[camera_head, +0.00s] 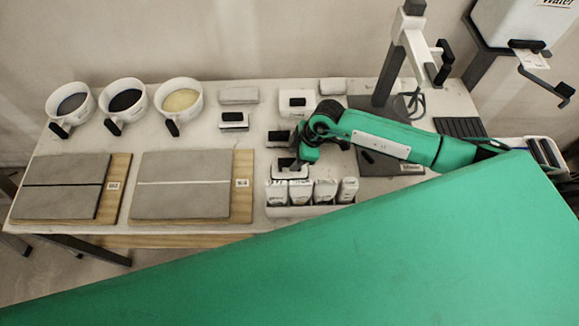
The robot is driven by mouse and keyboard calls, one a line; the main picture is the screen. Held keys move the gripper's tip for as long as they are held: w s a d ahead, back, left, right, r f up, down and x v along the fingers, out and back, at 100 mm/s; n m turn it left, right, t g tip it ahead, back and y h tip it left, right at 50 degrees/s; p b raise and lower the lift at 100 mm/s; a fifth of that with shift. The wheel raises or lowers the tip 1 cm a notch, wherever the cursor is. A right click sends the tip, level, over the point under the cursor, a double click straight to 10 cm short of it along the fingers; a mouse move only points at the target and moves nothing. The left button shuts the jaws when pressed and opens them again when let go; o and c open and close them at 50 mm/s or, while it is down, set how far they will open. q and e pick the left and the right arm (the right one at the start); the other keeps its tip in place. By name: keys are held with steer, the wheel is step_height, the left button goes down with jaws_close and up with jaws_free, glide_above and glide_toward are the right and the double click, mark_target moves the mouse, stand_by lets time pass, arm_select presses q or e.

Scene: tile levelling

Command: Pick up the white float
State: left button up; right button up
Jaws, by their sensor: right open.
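Several small white blocks with dark tops, which look like floats, stand at the middle of the table. One float (234,121) is at the left of the group, and another (297,102) is towards the back. A third (279,138) is partly behind my right gripper, and a fourth (291,172) is just below it. I cannot tell which one is the white float. My right gripper (299,158) is open and points down close over the fourth block; contact is unclear. My left gripper is out of view.
Three handled cups (181,99) stand at the back left of the table (222,146). Two tile boards (242,190) lie in front of them. A rack of white packets (300,193) is close in front of my right gripper. A grey stand (388,75) rises behind my arm.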

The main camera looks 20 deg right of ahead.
mark_target(290, 160)
steer(key=shift+a+f, duration=0.15)
steer(key=shift+f, duration=0.05)
steer(key=p+x, duration=0.2)
steer(key=x, duration=0.2)
steer(key=shift+w+a+r, duration=0.1)
steer(key=shift+w+a, duration=0.05)
steer(key=shift+a+f, duration=0.1)
steer(key=shift+f, duration=0.25)
jaws_close()
